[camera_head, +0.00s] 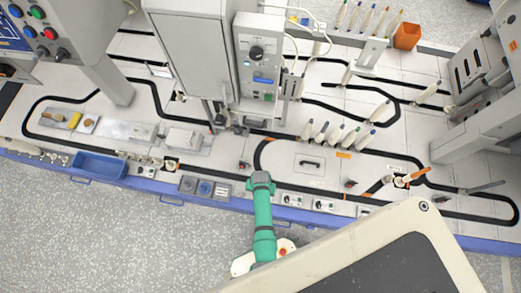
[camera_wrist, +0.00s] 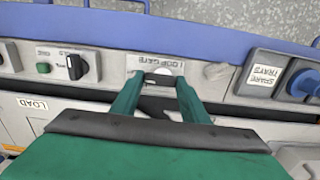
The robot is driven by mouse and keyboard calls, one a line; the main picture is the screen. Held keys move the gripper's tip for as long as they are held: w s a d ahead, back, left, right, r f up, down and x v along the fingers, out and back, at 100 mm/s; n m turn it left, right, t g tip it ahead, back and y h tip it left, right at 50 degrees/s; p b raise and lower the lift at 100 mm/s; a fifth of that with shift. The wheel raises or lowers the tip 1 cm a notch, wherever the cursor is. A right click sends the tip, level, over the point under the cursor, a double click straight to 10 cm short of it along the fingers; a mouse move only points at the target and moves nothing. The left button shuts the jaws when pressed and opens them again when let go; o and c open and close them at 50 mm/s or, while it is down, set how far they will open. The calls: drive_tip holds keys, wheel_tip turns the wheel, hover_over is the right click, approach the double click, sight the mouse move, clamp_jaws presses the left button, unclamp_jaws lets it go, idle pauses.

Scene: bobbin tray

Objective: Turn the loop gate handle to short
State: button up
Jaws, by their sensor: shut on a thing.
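The loop gate panel is in the wrist view, a pale plate with a "LOOP GATE" label (camera_wrist: 168,64) on the front rail. My green gripper (camera_wrist: 157,80) reaches to it, one finger on each side of the small grey and dark loop gate handle (camera_wrist: 159,76). The fingers are shut on the handle, which is mostly hidden between them. I cannot tell which way it points or read a "short" mark. In the head view my gripper (camera_head: 261,179) is over the front rail, and my arm hides the loop gate.
In the wrist view, a panel with a black knob (camera_wrist: 76,66) and green button is left of the handle. A "LOAD" label (camera_wrist: 32,104) is lower left. In the head view, a blue bin (camera_head: 98,166) stands left along the rail.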

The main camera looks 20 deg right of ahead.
idle(0.3)
drive_tip(key=o, duration=1.1)
drive_tip(key=shift+c, duration=0.2)
wheel_tip(320, 180, up, 11)
drive_tip(key=shift+w+f, duration=0.1)
